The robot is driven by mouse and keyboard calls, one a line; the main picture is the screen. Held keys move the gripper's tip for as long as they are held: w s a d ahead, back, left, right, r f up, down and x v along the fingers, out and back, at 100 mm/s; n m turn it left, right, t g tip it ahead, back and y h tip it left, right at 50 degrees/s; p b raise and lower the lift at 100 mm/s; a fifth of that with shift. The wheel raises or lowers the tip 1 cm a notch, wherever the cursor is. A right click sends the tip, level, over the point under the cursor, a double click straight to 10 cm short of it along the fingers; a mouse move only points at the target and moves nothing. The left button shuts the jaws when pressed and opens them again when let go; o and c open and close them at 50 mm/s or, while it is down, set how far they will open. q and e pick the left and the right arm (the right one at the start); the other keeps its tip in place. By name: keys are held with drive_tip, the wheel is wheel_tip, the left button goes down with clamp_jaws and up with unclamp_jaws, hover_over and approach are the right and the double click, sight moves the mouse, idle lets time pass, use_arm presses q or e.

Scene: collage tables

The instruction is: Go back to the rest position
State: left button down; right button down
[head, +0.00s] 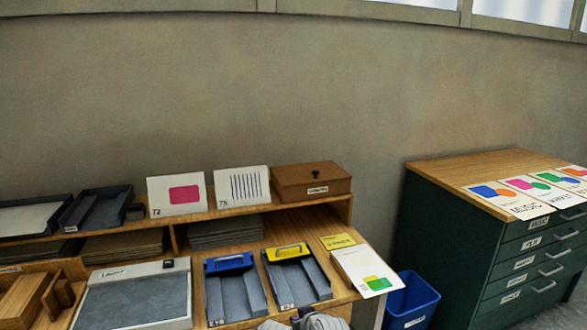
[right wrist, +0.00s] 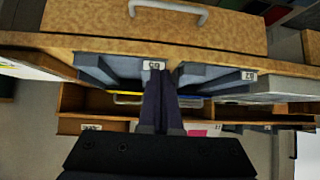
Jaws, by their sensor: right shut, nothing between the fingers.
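My right gripper (head: 304,316) shows only in part at the bottom edge of the head view, in front of the tray with the yellow clip (head: 289,252). In the right wrist view its two dark fingers (right wrist: 163,82) lie together, shut and empty, in front of the wooden table with its grey trays (right wrist: 205,77). They appear apart from the trays, though the exact gap is hard to tell. My left gripper is in neither view.
The table also bears a tray with a blue clip (head: 229,262), a grey board (head: 135,302), a white card (head: 366,272) and a raised shelf with a wooden box (head: 311,180). A blue bin (head: 411,300) and a green drawer cabinet (head: 440,240) stand right.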

drive_tip(key=s+d+r+g+h+p, duration=0.2)
drive_tip(key=s+g+p, duration=0.2)
drive_tip(key=s+p, duration=0.2)
drive_tip(key=s+d+r+g+h+p, duration=0.3)
drive_tip(key=s+g+p, duration=0.2)
drive_tip(key=s, duration=0.6)
drive_tip(key=shift+s+r+g+p, duration=0.15)
drive_tip(key=shift+g+p, duration=0.15)
drive_tip(key=shift+p, duration=0.05)
